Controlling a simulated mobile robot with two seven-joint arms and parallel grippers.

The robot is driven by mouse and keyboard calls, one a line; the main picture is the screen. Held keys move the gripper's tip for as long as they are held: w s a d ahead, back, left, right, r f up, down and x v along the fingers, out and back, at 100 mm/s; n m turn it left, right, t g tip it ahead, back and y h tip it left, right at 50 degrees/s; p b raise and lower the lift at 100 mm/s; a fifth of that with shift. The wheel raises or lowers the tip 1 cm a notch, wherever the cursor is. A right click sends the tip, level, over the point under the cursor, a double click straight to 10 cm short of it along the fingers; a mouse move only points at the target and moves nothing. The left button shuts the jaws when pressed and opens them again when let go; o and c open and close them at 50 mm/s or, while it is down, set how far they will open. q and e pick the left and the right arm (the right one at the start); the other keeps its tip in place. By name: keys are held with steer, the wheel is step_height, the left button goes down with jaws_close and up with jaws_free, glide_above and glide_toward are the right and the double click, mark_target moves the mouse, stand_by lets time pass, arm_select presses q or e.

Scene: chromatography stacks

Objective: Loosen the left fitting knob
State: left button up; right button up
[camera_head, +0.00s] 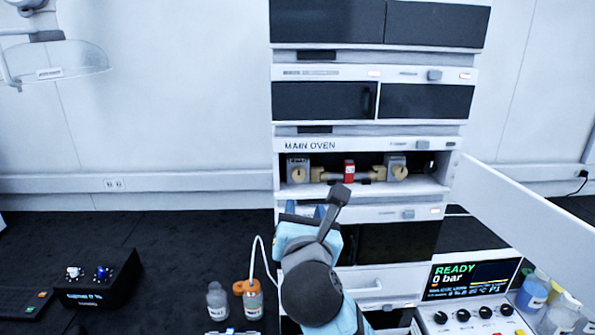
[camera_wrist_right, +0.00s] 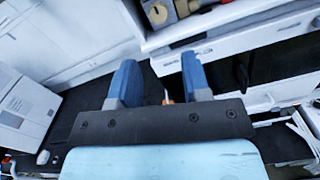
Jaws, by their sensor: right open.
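The left fitting knob (camera_head: 298,174) is a small gold disc on a grey block at the left of the open MAIN OVEN compartment. A gold knob also shows at the top edge of the right wrist view (camera_wrist_right: 158,14). A similar right knob (camera_head: 400,172) and a red cartridge (camera_head: 349,171) on a horizontal tube are in the same compartment. My right gripper (camera_head: 306,211) is in front of the stack, below the left knob and apart from it. In the wrist view its two blue fingers (camera_wrist_right: 160,82) are spread with nothing held between them. My left gripper is not in view.
The oven door (camera_head: 525,215) stands swung open to the right. Bottles (camera_head: 217,300) and a black box (camera_head: 100,285) stand on the dark bench at left. A pressure display (camera_head: 468,274) reading READY, 0 bar, and more bottles (camera_head: 533,292) are at lower right.

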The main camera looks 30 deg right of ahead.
mark_target(299, 175)
steer(key=p+x, duration=0.3)
steer(key=x, duration=0.8)
steer(key=shift+w+r+p, duration=0.1)
steer(key=shift+w+p, duration=0.2)
steer(key=shift+w, duration=0.1)
steer(key=shift+w+d, duration=0.35)
steer(key=shift+w, duration=0.25)
steer(key=shift+w+d+y, duration=0.15)
steer(key=shift+y, duration=0.25)
steer(key=c, duration=0.7)
